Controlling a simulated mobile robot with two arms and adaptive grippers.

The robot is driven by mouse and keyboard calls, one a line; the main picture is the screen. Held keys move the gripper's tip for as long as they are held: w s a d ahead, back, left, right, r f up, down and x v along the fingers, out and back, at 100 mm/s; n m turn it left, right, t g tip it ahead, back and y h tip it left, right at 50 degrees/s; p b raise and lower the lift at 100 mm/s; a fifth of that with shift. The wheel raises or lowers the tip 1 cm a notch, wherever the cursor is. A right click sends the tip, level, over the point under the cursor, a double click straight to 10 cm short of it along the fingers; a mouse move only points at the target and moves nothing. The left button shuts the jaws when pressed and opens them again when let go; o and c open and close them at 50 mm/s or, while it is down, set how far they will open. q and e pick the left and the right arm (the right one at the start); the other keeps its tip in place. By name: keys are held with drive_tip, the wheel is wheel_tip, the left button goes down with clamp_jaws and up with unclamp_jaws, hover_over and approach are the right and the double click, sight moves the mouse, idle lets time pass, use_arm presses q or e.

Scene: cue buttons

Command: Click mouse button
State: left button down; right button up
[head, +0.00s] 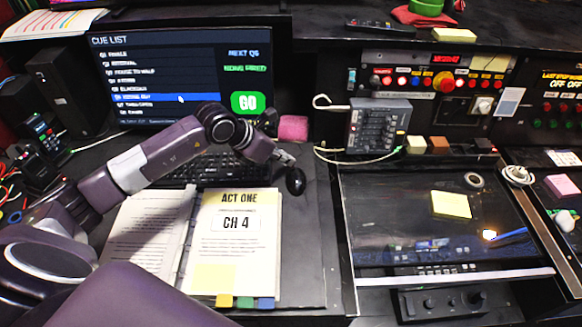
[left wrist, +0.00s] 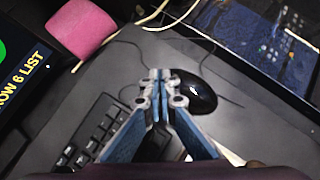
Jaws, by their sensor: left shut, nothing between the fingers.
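A black mouse (head: 296,181) lies on the dark desk to the right of the keyboard (head: 215,168). My left gripper (head: 284,157) is at the far side of the mouse in the head view, close to it. In the left wrist view my left gripper (left wrist: 160,76) has its fingers together with nothing between them, and the mouse (left wrist: 194,92) shows just right of the fingertips, partly behind them. I cannot tell whether the fingers touch the mouse. The monitor (head: 180,80) shows a cue list with one highlighted row, a pointer and a green GO box. My right gripper is not in view.
An open script binder (head: 236,240) lies in front of the keyboard. A pink block (head: 293,128) stands behind the mouse. A small mixer (head: 380,128) with cables and a dark glossy panel (head: 400,215) are to the right.

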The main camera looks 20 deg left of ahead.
use_arm(q)
drive_tip(key=shift+w+a+r, duration=0.1)
drive_tip(key=shift+a+r, duration=0.15)
drive_tip(key=shift+r, duration=0.15)
drive_tip(key=a+r, duration=0.1)
drive_tip(key=r+p, duration=0.1)
drive_tip(key=w+a+r, duration=0.1)
drive_tip(key=r, duration=0.1)
drive_tip(key=shift+a+r, duration=0.1)
drive_tip(key=shift+a, duration=0.2)
drive_tip(key=shift+r, duration=0.1)
idle(0.7)
